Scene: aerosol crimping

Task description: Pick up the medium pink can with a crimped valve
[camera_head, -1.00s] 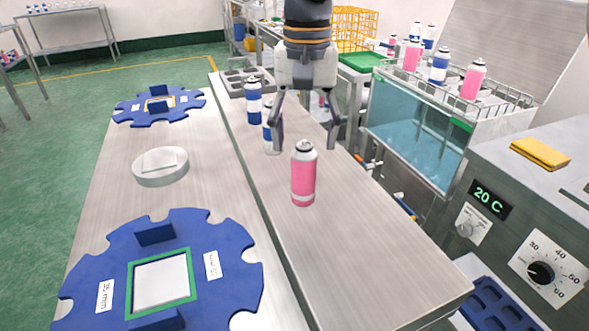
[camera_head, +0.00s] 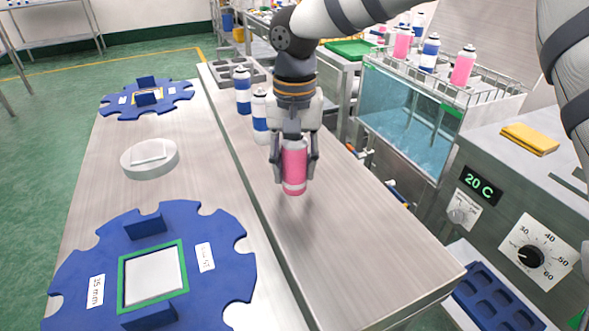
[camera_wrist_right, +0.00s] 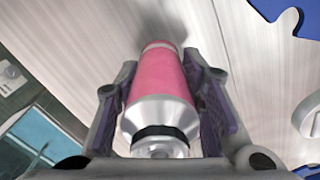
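The pink can (camera_head: 294,165) stands upright on the steel bench, with a pale band near its base. My right gripper (camera_head: 293,172) has come down over it from above, with one finger on each side. In the right wrist view, the pink can (camera_wrist_right: 158,85) lies between the two finger pads (camera_wrist_right: 160,105), which appear to press on its sides. Its silver shoulder, a dark ring and a silver top face the wrist camera. In the head view the gripper hides the can's top. My left gripper is not in view.
Blue-and-white cans (camera_head: 261,112) stand just behind the gripper, near a grey holder (camera_head: 222,70). Blue notched discs (camera_head: 222,265) and a round white piece (camera_head: 135,163) are on the left bench. A water bath (camera_head: 405,120) with cans above it is at right.

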